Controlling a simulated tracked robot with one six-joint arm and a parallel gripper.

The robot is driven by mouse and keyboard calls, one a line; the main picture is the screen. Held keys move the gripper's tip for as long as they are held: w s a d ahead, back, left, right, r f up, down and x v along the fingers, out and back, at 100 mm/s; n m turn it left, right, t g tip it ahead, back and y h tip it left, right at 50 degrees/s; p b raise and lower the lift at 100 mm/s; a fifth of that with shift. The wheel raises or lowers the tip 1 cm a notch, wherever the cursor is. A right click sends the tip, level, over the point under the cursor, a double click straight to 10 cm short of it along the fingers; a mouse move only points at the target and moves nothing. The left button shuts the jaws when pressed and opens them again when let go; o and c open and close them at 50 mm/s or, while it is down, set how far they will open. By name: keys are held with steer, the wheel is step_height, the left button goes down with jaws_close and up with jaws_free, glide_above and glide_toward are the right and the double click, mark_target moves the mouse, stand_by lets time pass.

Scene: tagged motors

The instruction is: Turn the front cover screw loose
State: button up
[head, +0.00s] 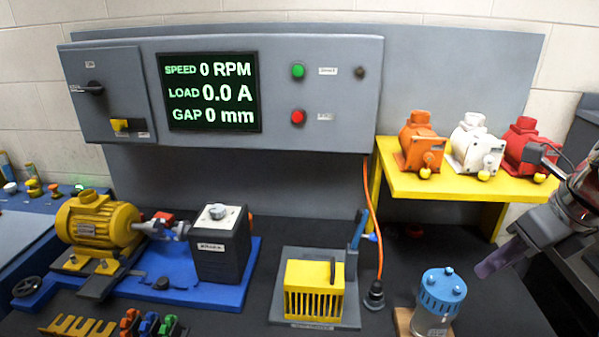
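A yellow slotted cover (315,292) stands upright on a grey base plate (347,315) in the middle of the bench. A yellow motor (97,222) sits on a blue frame (200,285) at the left, its shaft toward a dark grey block (220,250). I cannot make out a front cover screw on either one; it is too small or hidden. My gripper (490,265) reaches in from the right edge, above the bench and apart from the cover and the motor. Its fingers overlap from this side, so its opening does not show.
A blue-lidded jar (440,297) stands below my gripper. Beside the cover are a blue-handled tool (358,230) and an orange cable (371,215) running to a dark plug (375,295). A yellow shelf (430,188) holds orange, white and red units. The panel display (210,92) reads 0 RPM.

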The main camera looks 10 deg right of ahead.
mark_target(458, 289)
steer(key=x, duration=1)
steer(key=shift+f, duration=0.2)
steer(key=shift+c, duration=0.3)
jaws_close()
